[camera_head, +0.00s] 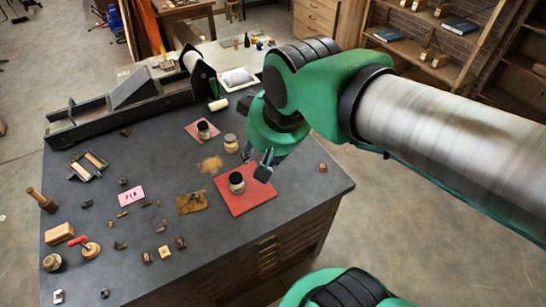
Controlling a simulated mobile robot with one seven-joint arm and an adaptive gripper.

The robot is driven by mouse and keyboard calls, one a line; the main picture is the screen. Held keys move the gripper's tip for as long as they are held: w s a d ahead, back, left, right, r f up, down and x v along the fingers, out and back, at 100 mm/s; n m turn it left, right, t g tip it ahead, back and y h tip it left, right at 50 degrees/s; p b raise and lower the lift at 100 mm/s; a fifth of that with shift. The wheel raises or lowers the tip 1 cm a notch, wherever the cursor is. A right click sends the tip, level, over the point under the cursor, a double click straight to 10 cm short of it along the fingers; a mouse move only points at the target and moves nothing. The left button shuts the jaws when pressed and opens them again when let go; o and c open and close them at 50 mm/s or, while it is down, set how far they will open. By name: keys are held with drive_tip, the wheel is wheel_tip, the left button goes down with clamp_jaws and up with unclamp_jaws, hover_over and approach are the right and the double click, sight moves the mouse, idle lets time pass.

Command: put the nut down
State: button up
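My gripper (262,168) hangs at the end of my green arm, above the right part of the dark table (100,225), over the red mat (250,200). Its fingers are small and dark here. I cannot tell whether they are apart or closed, or whether a nut is between them. Several small nut-like pieces lie on the table: a brown one (322,167) to the right of my gripper, a dark one (123,182) at the left, and a brown one (181,243) near the front. I cannot tell which is the task's nut.
A jar (237,186) stands on the red mat beside my gripper. Another jar (231,144) and a pink mat (198,136) lie behind. A long black press (130,100) fills the back left. The front right tabletop is mostly clear.

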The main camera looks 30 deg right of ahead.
drive_tip(key=s, duration=0.2)
drive_tip(key=s+d, duration=0.1)
drive_tip(key=s, duration=0.1)
drive_tip(key=shift+s+r, duration=0.2)
drive_tip(key=shift+s, duration=0.05)
drive_tip(key=shift+f, duration=0.1)
wheel_tip(320, 180, down, 9)
drive_tip(key=b, duration=0.9)
drive_tip(key=shift+r, duration=0.2)
drive_tip(key=shift+o, duration=0.4)
drive_tip(key=shift+w, duration=0.1)
